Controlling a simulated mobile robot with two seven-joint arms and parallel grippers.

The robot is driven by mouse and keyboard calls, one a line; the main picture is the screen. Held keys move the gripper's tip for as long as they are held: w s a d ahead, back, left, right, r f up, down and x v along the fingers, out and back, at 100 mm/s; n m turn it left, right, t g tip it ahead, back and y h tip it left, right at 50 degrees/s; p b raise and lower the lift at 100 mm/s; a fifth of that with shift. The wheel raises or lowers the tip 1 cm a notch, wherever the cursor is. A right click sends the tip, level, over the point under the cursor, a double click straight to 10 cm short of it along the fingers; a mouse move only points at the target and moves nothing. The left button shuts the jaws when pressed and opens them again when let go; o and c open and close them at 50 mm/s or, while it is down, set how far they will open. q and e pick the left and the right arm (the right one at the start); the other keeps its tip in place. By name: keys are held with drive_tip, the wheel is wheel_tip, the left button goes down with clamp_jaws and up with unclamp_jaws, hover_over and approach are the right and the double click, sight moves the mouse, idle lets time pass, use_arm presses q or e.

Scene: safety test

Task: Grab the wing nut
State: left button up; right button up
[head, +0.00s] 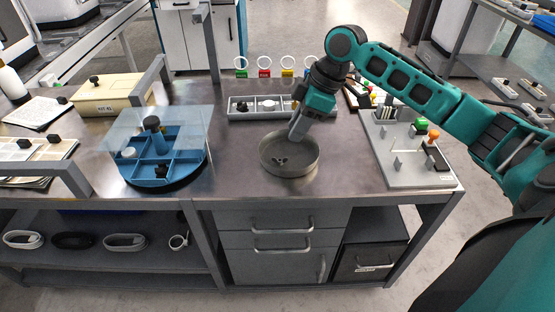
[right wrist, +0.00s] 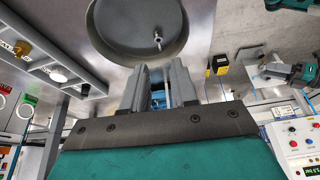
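A small dark wing nut (head: 281,161) lies on the floor of a round grey dish (head: 307,166) on the metal workbench. In the right wrist view the wing nut (right wrist: 158,40) shows as a small metallic piece inside the dish (right wrist: 100,38). My right gripper (head: 297,134) points down at the dish's back rim, behind and above the wing nut. In the right wrist view its two fingers (right wrist: 161,72) stand apart with nothing between them. The fingers are clear of the wing nut. My left gripper is not in view.
A blue divided tray (head: 186,163) under a clear plate (head: 170,120) stands left of the dish. A grey holder (head: 240,112) with several parts lies behind it. A pale board (head: 408,178) with blocks stands at right. Bare bench lies between tray and dish.

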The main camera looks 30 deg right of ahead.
sight(280, 160)
drive_tip(key=x, duration=0.4)
drive_tip(key=shift+b, duration=0.35)
drive_tip(key=b+x, duration=0.1)
drive_tip(key=x, duration=0.3)
drive_tip(key=shift+f+b, duration=0.2)
drive_tip(key=shift+b, duration=0.15)
drive_tip(key=shift+w+f, duration=0.15)
drive_tip(key=shift+f, duration=0.15)
drive_tip(key=shift+a, duration=0.1)
drive_tip(key=shift+c, duration=0.3)
clamp_jaws()
